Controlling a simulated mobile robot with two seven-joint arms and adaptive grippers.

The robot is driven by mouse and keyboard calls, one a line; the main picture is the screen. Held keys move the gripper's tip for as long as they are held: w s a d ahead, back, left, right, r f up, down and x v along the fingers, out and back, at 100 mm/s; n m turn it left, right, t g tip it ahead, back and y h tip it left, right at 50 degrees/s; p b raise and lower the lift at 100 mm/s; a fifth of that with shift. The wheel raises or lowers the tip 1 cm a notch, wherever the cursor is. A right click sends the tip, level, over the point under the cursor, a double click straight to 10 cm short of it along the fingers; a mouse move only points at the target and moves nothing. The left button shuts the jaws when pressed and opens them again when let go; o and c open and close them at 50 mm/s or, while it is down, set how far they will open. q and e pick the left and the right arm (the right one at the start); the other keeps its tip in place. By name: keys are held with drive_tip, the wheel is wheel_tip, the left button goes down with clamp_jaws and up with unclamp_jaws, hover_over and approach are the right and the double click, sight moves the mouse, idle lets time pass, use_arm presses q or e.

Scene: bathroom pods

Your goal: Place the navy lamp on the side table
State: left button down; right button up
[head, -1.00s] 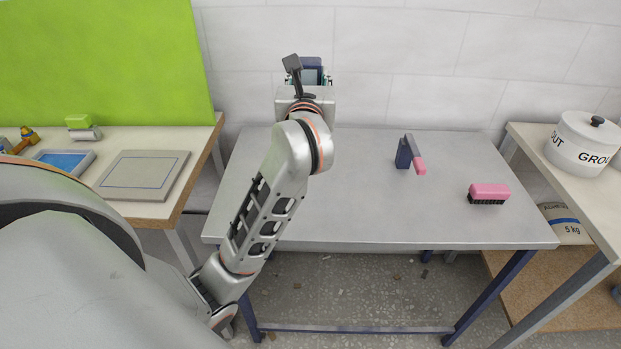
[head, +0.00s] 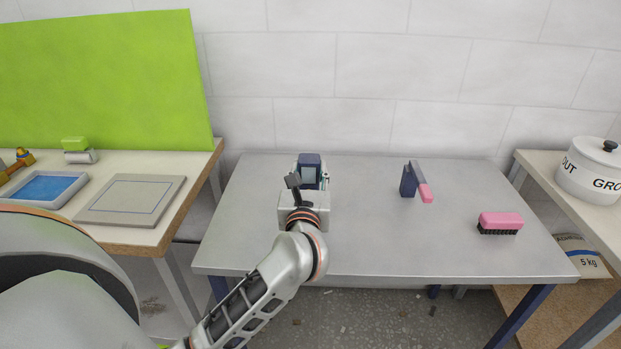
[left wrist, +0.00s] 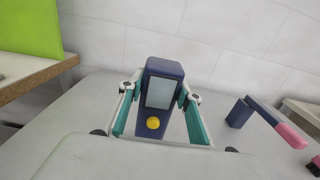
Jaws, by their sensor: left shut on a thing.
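The navy lamp (head: 309,166) has a pale grey panel. In the left wrist view the lamp (left wrist: 155,125) is upright, with a yellow button below the panel. My left gripper (head: 309,185) is shut on it; in the left wrist view its teal-padded fingers (left wrist: 157,118) press on both sides. The lamp is over the left-centre part of the grey side table (head: 370,245). Its base is partly hidden, and I cannot tell whether it touches the top. My right gripper is not in view.
A navy and pink tool (head: 411,181) and a pink brush (head: 500,223) stand on the table's right half. A left bench (head: 185,205) holds trays; a right bench (head: 545,170) holds a white canister (head: 592,172). The table's middle is clear.

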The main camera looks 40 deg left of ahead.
use_arm(q)
drive_tip(key=shift+f, duration=0.7)
drive_tip(key=shift+f, duration=0.25)
drive_tip(key=c, duration=1.4)
unclamp_jaws()
drive_tip(key=shift+c, duration=0.2)
drive_tip(key=shift+r, duration=0.1)
